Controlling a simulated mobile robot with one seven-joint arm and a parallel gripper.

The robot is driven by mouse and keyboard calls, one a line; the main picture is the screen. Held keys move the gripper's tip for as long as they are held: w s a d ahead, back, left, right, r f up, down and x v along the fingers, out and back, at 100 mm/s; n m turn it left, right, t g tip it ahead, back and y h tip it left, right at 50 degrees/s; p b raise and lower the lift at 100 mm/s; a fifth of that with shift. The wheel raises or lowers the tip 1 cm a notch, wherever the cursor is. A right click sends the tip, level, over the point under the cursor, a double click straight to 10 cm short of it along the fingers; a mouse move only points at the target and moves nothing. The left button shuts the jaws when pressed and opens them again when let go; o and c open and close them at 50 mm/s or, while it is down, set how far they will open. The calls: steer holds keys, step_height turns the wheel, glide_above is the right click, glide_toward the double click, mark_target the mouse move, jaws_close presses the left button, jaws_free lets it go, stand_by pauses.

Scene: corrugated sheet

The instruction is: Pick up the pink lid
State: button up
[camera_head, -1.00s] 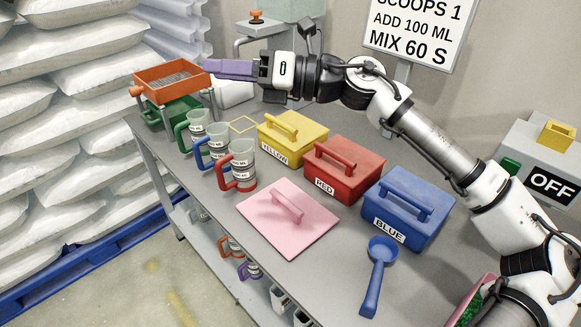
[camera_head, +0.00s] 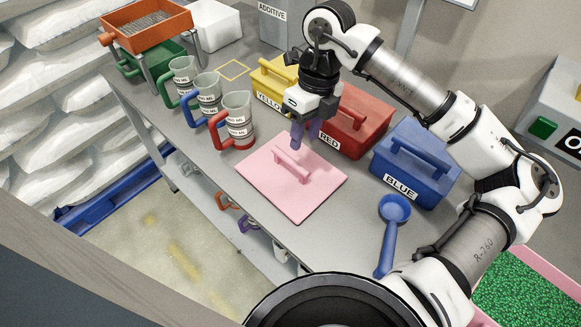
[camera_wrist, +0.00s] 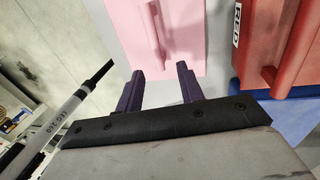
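The pink lid (camera_head: 270,188) is a flat square plate with a raised bar handle (camera_head: 291,164). It lies on the grey table in front of the red box, and it also shows at the top of the wrist view (camera_wrist: 185,50). My gripper (camera_head: 298,143) points down above the lid's far edge, near the handle, with purple fingers. In the wrist view its two fingers (camera_wrist: 157,88) are spread apart with nothing between them. The fingers appear apart from the handle, which shows beyond them.
The yellow box (camera_head: 270,90), red box (camera_head: 360,125) and blue box (camera_head: 415,165) stand behind the lid. Several measuring cups, such as the red-handled one (camera_head: 235,118), stand to the left. A blue scoop (camera_head: 390,225) lies to the right. An orange sieve tray (camera_head: 145,25) is at the far left.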

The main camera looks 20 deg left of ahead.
mark_target(294, 161)
steer(key=f, duration=0.2)
steer(key=s+f, duration=0.1)
steer(key=f, duration=0.1)
steer(key=shift+a, duration=0.2)
steer(key=shift+s+a+f+p, duration=0.15)
steer(key=shift+a+f+p, duration=0.2)
steer(key=shift+f, duration=0.5)
steer(key=shift+s+a+f+p, duration=0.15)
steer(key=shift+f+p, duration=0.35)
steer(key=shift+f, duration=0.35)
steer(key=shift+s+a+f+p, duration=0.2)
steer(key=shift+f+p, duration=0.2)
steer(key=shift+f, duration=0.45)
jaws_close()
